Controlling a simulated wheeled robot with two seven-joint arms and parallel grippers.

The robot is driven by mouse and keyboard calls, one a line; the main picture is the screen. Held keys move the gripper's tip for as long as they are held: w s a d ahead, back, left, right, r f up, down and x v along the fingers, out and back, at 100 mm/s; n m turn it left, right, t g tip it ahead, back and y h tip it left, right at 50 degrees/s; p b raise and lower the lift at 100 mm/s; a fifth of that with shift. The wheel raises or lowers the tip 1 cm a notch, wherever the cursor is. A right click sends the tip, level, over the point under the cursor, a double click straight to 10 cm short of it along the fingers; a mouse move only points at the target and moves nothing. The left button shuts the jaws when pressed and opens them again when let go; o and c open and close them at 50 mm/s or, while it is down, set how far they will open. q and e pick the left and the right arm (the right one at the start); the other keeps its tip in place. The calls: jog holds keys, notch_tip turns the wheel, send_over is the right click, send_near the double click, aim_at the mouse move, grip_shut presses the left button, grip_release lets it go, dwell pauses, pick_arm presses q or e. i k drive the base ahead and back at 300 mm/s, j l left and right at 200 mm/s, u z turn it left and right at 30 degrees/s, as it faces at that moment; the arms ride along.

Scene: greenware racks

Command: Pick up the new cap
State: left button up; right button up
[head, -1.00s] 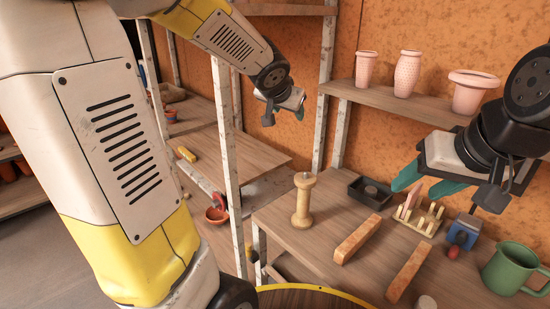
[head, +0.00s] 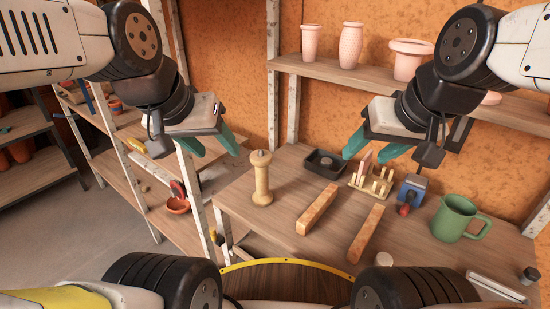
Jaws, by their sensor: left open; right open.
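I cannot tell for certain which thing is the new cap. A dark round piece sits in a black square tray (head: 316,166) at the back of the table. A small pale round piece (head: 383,259) lies at the table's front edge, and a small dark round piece (head: 530,274) stands at the far right. A pale wooden spindle (head: 262,180) with a small knob on top stands upright at the left. My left gripper (head: 216,144) is open and empty, above and left of the spindle. My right gripper (head: 372,147) is open and empty, in front of the shelf near the tray and rack.
Two brick-coloured bars (head: 317,208) (head: 364,232) lie on the table (head: 285,225). A pegged wooden rack (head: 371,188), a blue block (head: 412,187) and a green mug (head: 455,220) stand to the right. Pink pots line the shelf (head: 390,94). A metal post (head: 273,110) rises behind.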

aim_at(384, 259)
jog(key=k+z, duration=0.1)
jog(key=z, duration=1)
jog(key=k+j, duration=0.25)
jog(key=j, duration=0.15)
jog(key=k+j+z, duration=0.1)
jog(key=k+j, duration=0.2)
jog(key=j, duration=0.15)
